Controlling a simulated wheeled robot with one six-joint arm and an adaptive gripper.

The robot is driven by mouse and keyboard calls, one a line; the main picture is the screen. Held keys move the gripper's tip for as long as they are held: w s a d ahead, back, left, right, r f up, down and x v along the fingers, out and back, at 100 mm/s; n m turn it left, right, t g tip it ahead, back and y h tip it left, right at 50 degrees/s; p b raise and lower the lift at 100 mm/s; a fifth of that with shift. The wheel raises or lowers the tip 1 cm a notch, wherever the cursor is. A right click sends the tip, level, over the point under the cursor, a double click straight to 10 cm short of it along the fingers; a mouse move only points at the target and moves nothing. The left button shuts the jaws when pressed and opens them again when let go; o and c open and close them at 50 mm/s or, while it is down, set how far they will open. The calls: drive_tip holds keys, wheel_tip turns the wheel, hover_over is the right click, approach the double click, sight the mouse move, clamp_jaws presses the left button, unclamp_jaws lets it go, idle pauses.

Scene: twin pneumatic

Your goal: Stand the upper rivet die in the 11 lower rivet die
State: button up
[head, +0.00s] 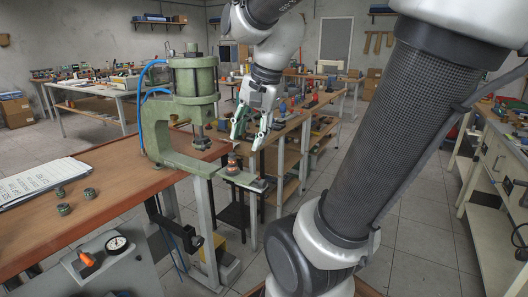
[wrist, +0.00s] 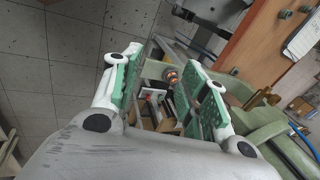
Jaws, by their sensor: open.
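My gripper (head: 247,141) is open and empty, pointing down above the outer end of the green press's lower arm (head: 190,160). A small stepped piece with a copper-orange band (head: 233,162) stands upright on that end, just below and left of the fingertips; it looks like a rivet die. In the wrist view it shows as a small coppery piece (wrist: 172,76) between the open green finger pads (wrist: 165,68), nearer the right pad and apart from both. I cannot tell whether it is the upper die, the lower die or both. Any number on it is too small to read.
The green press body (head: 195,85) with blue hoses stands left of my gripper. Several grey round pieces (head: 90,193) lie on the wooden bench (head: 130,170) beside papers (head: 35,183). A gauge panel (head: 110,255) is at the front left. Cluttered benches stand behind.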

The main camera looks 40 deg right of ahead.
drive_tip(key=s+a+f+n+h, duration=0.1)
drive_tip(key=s+f+n, duration=0.1)
drive_tip(key=s+n, duration=0.6)
drive_tip(key=n, duration=0.5)
drive_tip(key=shift+a+f+t, duration=0.15)
drive_tip(key=shift+f+t, duration=0.05)
drive_tip(key=shift+t, duration=0.2)
